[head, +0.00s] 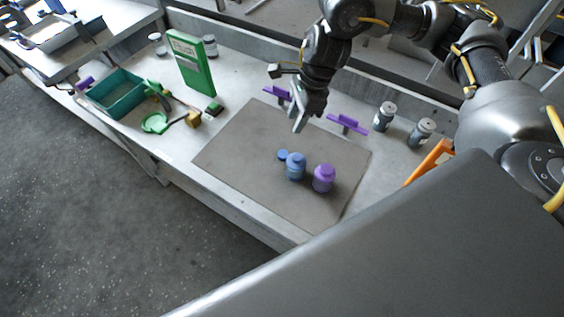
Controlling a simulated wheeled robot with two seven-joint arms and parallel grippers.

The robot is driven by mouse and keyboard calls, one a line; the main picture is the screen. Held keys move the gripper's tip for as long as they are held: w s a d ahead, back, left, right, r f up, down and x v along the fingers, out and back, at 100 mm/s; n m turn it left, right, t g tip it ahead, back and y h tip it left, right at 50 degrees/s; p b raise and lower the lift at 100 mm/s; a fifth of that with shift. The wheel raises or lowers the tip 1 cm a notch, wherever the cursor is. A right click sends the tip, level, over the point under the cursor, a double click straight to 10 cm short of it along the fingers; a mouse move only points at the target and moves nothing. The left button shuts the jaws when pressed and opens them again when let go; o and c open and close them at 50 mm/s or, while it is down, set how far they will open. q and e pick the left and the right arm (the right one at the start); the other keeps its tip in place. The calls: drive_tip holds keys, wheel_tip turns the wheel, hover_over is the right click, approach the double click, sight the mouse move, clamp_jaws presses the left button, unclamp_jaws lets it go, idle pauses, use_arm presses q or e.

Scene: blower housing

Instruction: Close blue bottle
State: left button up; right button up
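The blue bottle (296,168) stands upright on the grey mat (235,150). A small blue round piece (283,155), which looks like a cap, lies on the mat just left of the bottle. The bottle has a narrower blue top; I cannot tell whether that is its neck or a lid. My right gripper (298,122) hangs above the mat, behind the blue bottle and apart from it, with its fingers pointing down. Nothing shows in its fingers, but their gap is too small to judge. My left gripper is not in view.
A purple bottle (324,178) stands close right of the blue one. Purple holders (347,124) stand along the mat's back edge, with grey jars (385,116) to the right. A green box (191,65), teal bin (115,92) and green parts (155,122) are left. The mat's left half is clear.

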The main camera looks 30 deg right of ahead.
wheel_tip(320, 180, down, 2)
drive_tip(key=shift+f+b, duration=0.25)
drive_tip(key=shift+b, duration=0.3)
drive_tip(key=shift+f, duration=0.1)
hover_over(283, 154)
drive_tip(key=d, duration=0.2)
drive_tip(key=shift+s+f, duration=0.15)
drive_tip(key=shift+f, duration=2.45)
drive_tip(key=shift+x, duration=2.65)
drive_tip(key=shift+s, duration=0.1)
